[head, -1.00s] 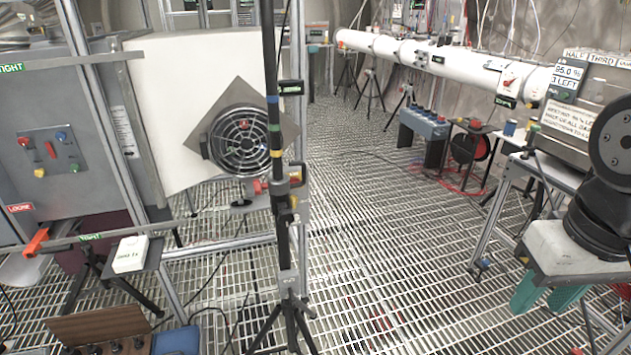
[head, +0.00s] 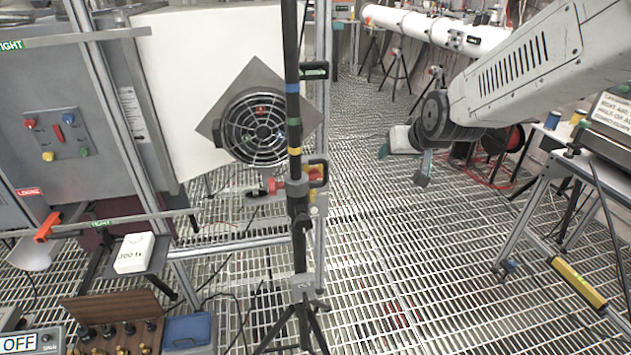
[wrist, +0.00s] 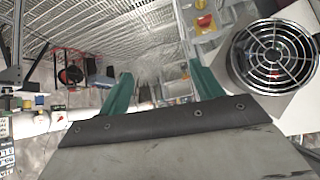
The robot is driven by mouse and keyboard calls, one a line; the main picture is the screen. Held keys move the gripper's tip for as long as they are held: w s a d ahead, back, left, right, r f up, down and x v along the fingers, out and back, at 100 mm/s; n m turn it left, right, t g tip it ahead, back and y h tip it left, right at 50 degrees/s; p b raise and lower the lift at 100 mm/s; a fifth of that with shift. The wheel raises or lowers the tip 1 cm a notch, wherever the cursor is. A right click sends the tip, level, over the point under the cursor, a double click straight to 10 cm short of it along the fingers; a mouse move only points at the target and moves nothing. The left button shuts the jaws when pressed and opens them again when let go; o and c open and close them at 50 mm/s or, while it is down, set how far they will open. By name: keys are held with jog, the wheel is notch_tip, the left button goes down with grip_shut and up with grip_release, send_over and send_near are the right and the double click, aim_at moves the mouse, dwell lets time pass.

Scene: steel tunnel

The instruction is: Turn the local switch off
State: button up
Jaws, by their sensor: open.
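No label reading local switch is legible. A red handle on a yellow plate, on a grey box (wrist: 204,22), shows in the wrist view beside the round fan (wrist: 272,55). A red and yellow fitting (head: 312,177) sits just below the fan (head: 258,126), partly behind the pole, in the head view; it may be the same switch. Its setting cannot be read. My gripper (head: 403,160) is out over the open floor, right of the fan and apart from it. Its teal fingers (wrist: 163,88) are spread with nothing between them in the wrist view.
A black tripod pole (head: 293,150) stands in front of the fan. A grey cabinet with a coloured button panel (head: 56,136) is at left.

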jog(key=w+a+f+t, duration=0.2)
jog(key=w+a+f, duration=0.3)
jog(key=w, duration=0.3)
jog(key=n+t+y, duration=0.1)
jog(key=t+y, duration=0.1)
jog(key=t, duration=0.2)
send_near(316, 179)
jog(key=w+d+r, duration=0.2)
jog(key=d+r, duration=0.2)
jog(key=r, duration=0.1)
jog(key=a+f+t+y, duration=0.1)
jog(key=a+f+t, duration=0.25)
jog(key=f, duration=0.45)
jog(key=shift+n+g, duration=0.3)
jog(key=shift+g, duration=0.15)
jog(key=x, duration=0.5)
jog(key=a+x, duration=0.1)
jog(key=x, duration=0.1)
jog(key=shift+r, duration=0.25)
jog(key=c, duration=1)
